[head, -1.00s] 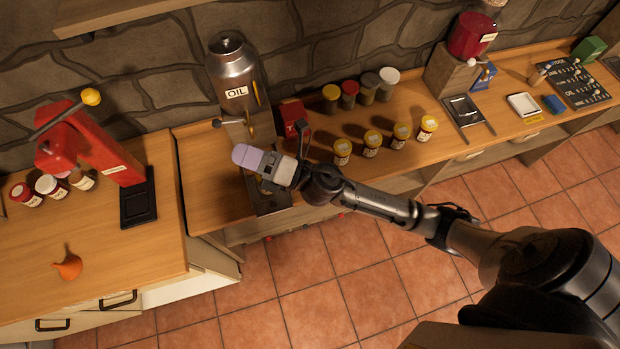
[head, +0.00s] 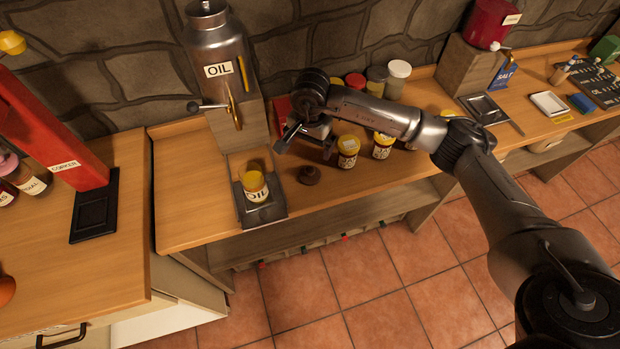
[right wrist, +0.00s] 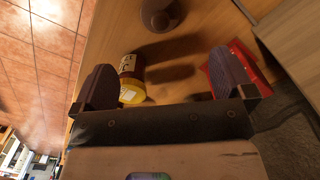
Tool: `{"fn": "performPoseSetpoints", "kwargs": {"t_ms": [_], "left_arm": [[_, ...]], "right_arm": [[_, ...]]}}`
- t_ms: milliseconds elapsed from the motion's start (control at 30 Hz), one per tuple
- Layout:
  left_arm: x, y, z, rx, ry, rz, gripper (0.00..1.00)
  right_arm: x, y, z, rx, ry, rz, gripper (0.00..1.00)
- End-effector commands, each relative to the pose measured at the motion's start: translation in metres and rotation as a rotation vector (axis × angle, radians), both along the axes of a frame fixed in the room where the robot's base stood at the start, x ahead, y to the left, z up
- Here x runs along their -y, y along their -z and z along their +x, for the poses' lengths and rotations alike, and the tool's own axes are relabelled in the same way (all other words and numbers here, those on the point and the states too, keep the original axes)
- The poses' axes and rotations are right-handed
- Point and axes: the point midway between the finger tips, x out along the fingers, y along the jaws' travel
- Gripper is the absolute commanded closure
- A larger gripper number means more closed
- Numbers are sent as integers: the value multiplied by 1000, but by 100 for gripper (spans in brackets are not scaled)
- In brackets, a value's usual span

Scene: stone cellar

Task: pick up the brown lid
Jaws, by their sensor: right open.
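The brown lid (head: 309,175) is a small, dark, round, knobbed piece lying on the wooden counter, in front of my right gripper (head: 305,148) in the head view. In the right wrist view the lid (right wrist: 160,14) is at the top edge, partly cut off, beyond the fingertips. My right gripper (right wrist: 163,75) is open with nothing between its fingers but bare counter. A yellow-capped jar (right wrist: 131,80) is close beside its left finger in that view. My left gripper is not in view.
A yellow-capped oil jar (head: 255,188) stands on a dark plate under the oil tank (head: 222,65). Yellow-capped jars (head: 348,150) stand just right of the lid. A red box (right wrist: 238,66) is near the right finger. Counter between lid and plate is clear.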

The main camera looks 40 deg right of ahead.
Motion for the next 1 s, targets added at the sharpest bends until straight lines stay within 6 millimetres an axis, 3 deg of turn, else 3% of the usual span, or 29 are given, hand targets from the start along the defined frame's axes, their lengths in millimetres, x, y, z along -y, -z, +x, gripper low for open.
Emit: {"fn": "performPoseSetpoints", "kwargs": {"t_ms": [400,833,1000], "left_arm": [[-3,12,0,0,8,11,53],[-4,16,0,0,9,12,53],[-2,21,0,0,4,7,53]], "right_arm": [[6,66,0,-9,0,-24,0],[5,88,1,-8,0,-23,0],[6,108,2,-10,1,-23,0]]}}
